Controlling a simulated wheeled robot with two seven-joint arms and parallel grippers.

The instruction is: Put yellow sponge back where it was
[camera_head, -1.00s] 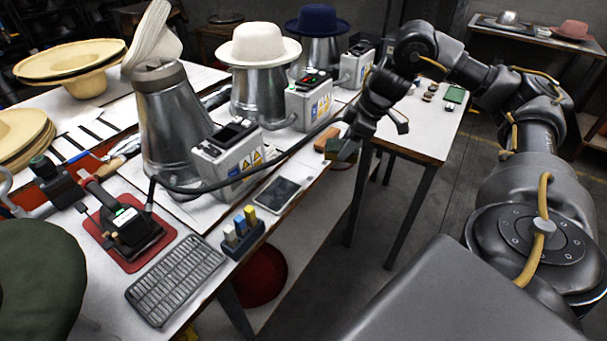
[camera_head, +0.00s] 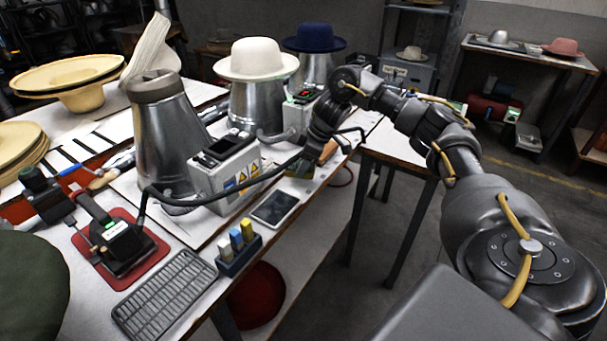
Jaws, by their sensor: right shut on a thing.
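The yellow sponge (camera_head: 300,169) shows as a small, dark yellow-green block near the right edge of the long white table, behind the phone-like device. My right gripper (camera_head: 306,154) reaches in from the right and points down at it, shut on the sponge. The fingertips are small and dark, partly hidden behind the black cable and hard to make out. I cannot tell whether the sponge touches the tabletop. My left gripper is not in view.
A brown block (camera_head: 328,151) lies just right of the sponge. A metal hat form (camera_head: 168,130) and a white hat (camera_head: 257,59) rise behind. A black cable crosses in front.

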